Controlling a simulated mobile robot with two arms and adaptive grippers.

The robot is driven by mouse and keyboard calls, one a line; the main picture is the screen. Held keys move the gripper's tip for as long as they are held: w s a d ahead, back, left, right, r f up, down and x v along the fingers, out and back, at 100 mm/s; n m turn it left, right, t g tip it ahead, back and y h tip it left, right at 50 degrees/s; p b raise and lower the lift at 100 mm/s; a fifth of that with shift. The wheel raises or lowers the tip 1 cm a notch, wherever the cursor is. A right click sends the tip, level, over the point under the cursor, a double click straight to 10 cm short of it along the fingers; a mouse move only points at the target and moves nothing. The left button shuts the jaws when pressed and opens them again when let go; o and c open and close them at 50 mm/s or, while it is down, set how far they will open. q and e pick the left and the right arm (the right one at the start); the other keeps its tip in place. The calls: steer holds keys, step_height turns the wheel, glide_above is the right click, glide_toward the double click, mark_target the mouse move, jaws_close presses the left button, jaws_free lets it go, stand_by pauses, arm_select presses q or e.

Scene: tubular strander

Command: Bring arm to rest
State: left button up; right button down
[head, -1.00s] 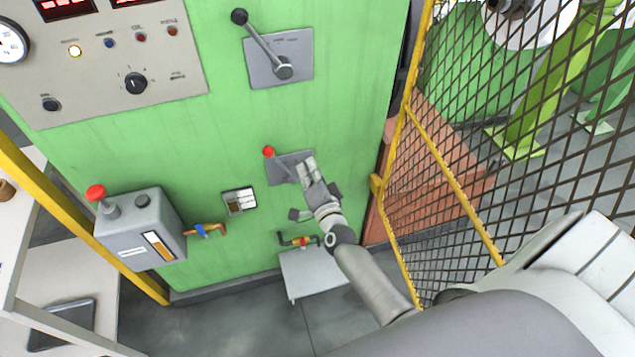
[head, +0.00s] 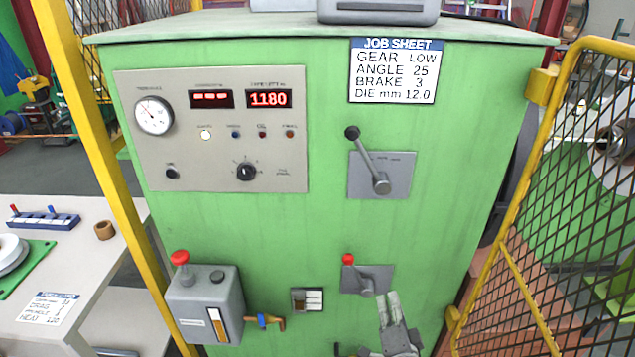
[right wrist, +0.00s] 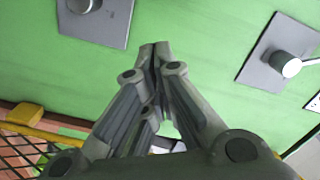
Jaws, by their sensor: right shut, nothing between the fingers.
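My right gripper (head: 391,297) is at the bottom of the head view, by the lower right edge of the small grey plate that carries the red-knobbed lever (head: 358,273). Its fingers are shut and empty. This lever leans up and slightly left. In the right wrist view the closed fingertips (right wrist: 153,48) point toward the green panel, between two grey lever plates, with nothing between them. Whether the fingertips touch the panel is unclear. My left gripper is not in view.
The green cabinet (head: 240,230) carries a black-knobbed lever (head: 370,163), a control panel (head: 215,165) and a job sheet (head: 393,72). A grey box with a red button (head: 205,300) sticks out at lower left. A yellow-framed mesh fence (head: 560,210) stands close on the right.

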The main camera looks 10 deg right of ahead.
steer(key=s+a+f+n+g+y, duration=0.1)
steer(key=s+a+f+n+g, duration=0.3)
steer(key=f, duration=0.6)
steer(key=s+a+f+n+g+y+b, duration=0.1)
steer(key=s+f+n+y, duration=0.15)
steer(key=s+f, duration=0.65)
steer(key=s+a+f+n+g+y, duration=0.1)
steer(key=s+a+f+n+g, duration=0.15)
steer(key=f, duration=0.95)
steer(key=s+d+f+n+g, duration=0.1)
steer(key=s+f, duration=0.4)
steer(key=s, duration=0.5)
steer(key=s+d+f+n+g+b, duration=0.1)
steer(key=s+f+n+g, duration=0.3)
steer(key=s, duration=0.5)
steer(key=s+d+f+n+g+h, duration=0.1)
steer(key=s+f+n+g, duration=0.2)
steer(key=s+f, duration=0.3)
steer(key=s+g, duration=0.1)
steer(key=s, duration=0.3)
steer(key=shift+s+d+f, duration=0.2)
steer(key=shift+s, duration=0.1)
